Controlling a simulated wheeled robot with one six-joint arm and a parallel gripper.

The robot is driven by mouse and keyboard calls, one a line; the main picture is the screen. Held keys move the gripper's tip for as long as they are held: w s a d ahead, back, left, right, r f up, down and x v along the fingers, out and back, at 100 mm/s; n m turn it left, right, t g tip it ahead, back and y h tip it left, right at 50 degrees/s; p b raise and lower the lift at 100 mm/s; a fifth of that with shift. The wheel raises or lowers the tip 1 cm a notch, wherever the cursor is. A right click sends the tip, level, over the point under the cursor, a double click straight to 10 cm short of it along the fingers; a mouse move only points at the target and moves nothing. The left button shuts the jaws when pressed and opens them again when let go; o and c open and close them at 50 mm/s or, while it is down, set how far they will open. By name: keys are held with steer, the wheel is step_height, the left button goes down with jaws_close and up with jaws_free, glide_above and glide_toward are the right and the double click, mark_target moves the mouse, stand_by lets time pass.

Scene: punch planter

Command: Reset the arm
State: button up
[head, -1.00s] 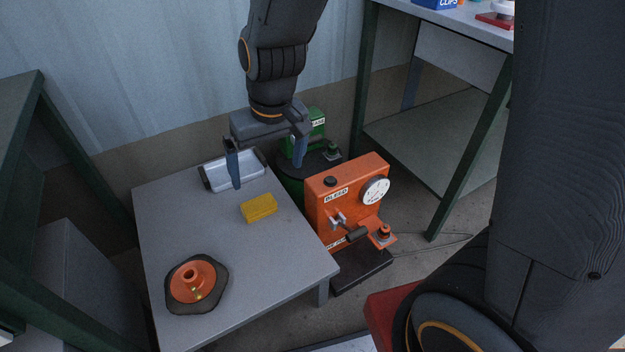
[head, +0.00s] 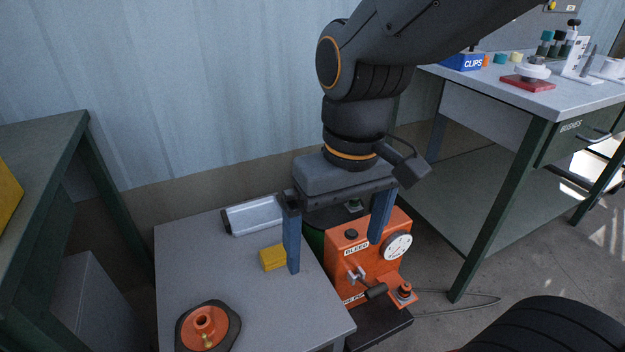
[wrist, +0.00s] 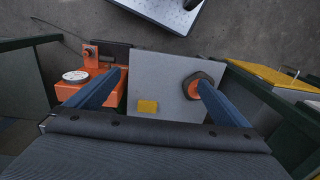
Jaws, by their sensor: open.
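My gripper (head: 334,255) is open and empty, with its two blue fingers spread wide and pointing down. In the head view it hangs above the right part of the low grey table (head: 200,270), in front of the orange BLEED box (head: 372,250). In the wrist view the fingers (wrist: 160,98) frame the table, with nothing between them in their grip. The yellow block (head: 272,257) lies on the table, partly behind the left finger in the head view. It also shows in the wrist view (wrist: 148,106).
An orange part on a dark base (head: 208,326) is at the table's front. A taller bench (head: 560,100) stands right with a CLIPS box (head: 465,62). Another bench (head: 40,130) stands left.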

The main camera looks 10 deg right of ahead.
steer(key=d+r+m+p, duration=0.3)
steer(key=d+r+p, duration=0.7)
steer(key=p, duration=1)
steer(key=shift+r+h, duration=0.3)
steer(key=shift+r, duration=0.6)
